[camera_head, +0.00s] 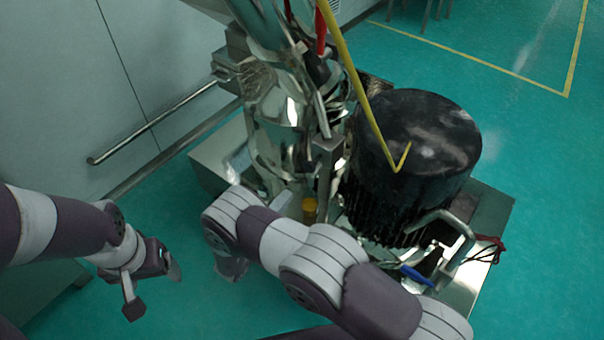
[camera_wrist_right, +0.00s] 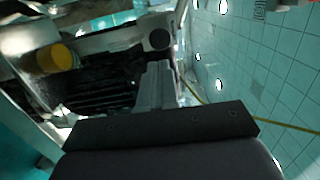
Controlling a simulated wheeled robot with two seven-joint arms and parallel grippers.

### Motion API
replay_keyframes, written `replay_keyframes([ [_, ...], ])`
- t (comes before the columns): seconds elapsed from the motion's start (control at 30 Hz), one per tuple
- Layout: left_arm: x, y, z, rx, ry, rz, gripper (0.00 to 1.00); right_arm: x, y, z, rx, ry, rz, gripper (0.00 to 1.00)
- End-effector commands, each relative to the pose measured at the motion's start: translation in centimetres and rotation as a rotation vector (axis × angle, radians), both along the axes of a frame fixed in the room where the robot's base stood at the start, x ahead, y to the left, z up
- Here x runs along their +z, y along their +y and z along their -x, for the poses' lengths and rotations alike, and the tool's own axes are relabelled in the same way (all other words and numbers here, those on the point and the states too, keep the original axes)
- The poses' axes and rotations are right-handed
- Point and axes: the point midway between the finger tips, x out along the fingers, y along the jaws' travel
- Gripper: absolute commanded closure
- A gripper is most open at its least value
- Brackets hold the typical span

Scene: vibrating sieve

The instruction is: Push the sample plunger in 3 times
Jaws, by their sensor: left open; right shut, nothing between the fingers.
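A short yellow cylinder (camera_head: 310,207), possibly the sample plunger, shows low on the front of the steel machine (camera_head: 285,115). The yellow cylinder also shows at the upper left of the right wrist view (camera_wrist_right: 55,57); I cannot tell how far it is pushed in. My right gripper (camera_wrist_right: 157,68) is shut and empty, its fingers pointing toward the machine, to the right of the yellow cylinder and apart from it. In the head view my right forearm and wrist mostly hide this gripper. My left gripper (camera_head: 154,289) is open and empty, over the floor at the left.
A large black ribbed motor (camera_head: 425,140) stands right of the machine, with a yellow cable (camera_head: 350,75) hanging in front. A bent metal pipe (camera_head: 450,225) and loose wires (camera_head: 490,248) are at the right. A wall rail (camera_head: 150,125) runs at the left. Green floor is clear at the right.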

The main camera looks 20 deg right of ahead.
Motion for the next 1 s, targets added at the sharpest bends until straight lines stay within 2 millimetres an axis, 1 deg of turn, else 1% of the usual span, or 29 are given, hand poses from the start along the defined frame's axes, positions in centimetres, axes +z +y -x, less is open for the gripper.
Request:
replay_keyframes([
  [0.03, 0.6, 0.0, 0.0, 0.0, 0.0, 0.0, 0.25, 0.3, -0.9, -0.7, -0.004, 0.002, 0.0, 1.0],
  [0.2, 1.4, 0.0, 0.0, 0.0, 0.0, 0.0, 0.25, 0.4, -3.6, -3.1, -0.004, 0.001, -0.001, 1.0],
  [0.4, 2.2, 0.0, 0.0, 0.0, 0.0, 0.0, 0.25, 0.5, -5.8, -5.2, -0.001, 0.001, 0.001, 1.0],
  [0.57, 2.4, 0.0, 0.0, 0.0, 0.0, 0.0, 0.25, 0.4, -6.5, -5.9, 0.0, 0.001, -0.001, 1.0],
  [0.87, 2.4, 0.0, 0.0, 0.0, 0.0, 0.0, 0.25, 0.3, -6.6, -6.0, 0.001, 0.001, -0.001, 1.0],
  [1.0, 1.8, 0.0, 0.0, 0.0, 0.0, 0.0, 0.25, 0.1, -7.1, -6.4, -0.001, 0.0, -0.001, 1.0],
])
